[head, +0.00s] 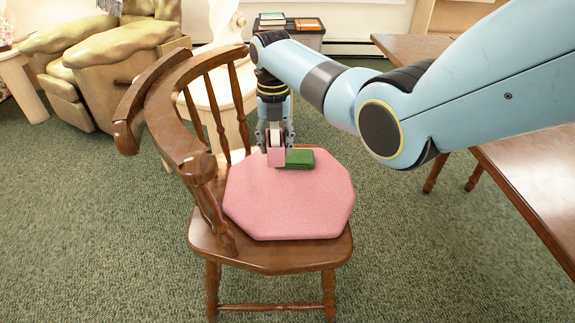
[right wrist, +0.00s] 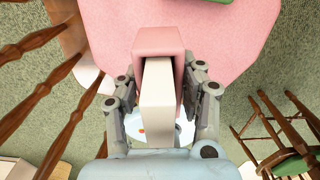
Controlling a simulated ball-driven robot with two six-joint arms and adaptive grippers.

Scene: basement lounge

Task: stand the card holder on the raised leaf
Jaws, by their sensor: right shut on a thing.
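The card holder, a pink open-topped holder (head: 276,158) with a white block in it, is in my right gripper (head: 275,143), over the back part of the pink chair cushion. In the right wrist view the pink holder (right wrist: 158,40) and white block (right wrist: 157,98) sit between the two fingers of my right gripper (right wrist: 160,105), which is shut on it. I cannot tell whether its base touches the cushion. A brown wooden table (head: 530,165) stands at the right; I cannot tell whether its visible top is the raised leaf. My left gripper is out of view.
A green flat object (head: 299,158) lies on the pink cushion (head: 290,205), right beside the holder. The chair's spindled back (head: 185,120) rises to the left of my gripper. Carpet separates the chair from the table. An armchair (head: 110,65) stands at the back left.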

